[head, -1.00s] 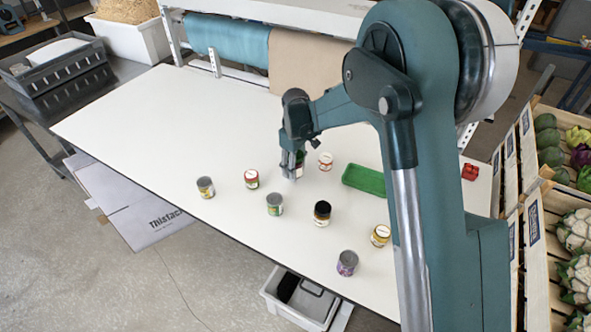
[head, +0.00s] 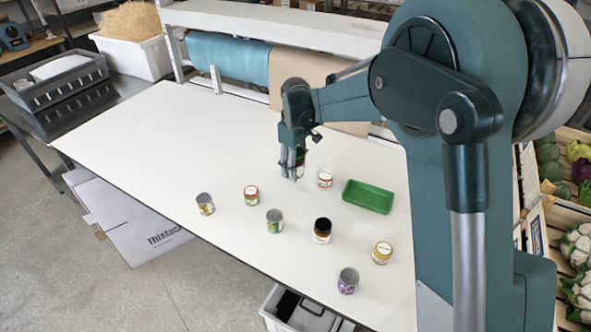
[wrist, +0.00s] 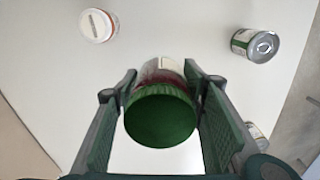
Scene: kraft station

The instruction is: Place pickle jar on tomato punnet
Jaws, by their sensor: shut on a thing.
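My gripper (wrist: 160,118) is shut on a jar (wrist: 160,118) with a green lid, dark red contents and a pale label. In the wrist view the lid faces the camera, between the two fingers. A green, empty-looking shallow tray (head: 368,196), possibly the tomato punnet, lies to the right of my gripper. I cannot tell for certain which thing is the punnet.
The table's left side (head: 150,140) is clear.

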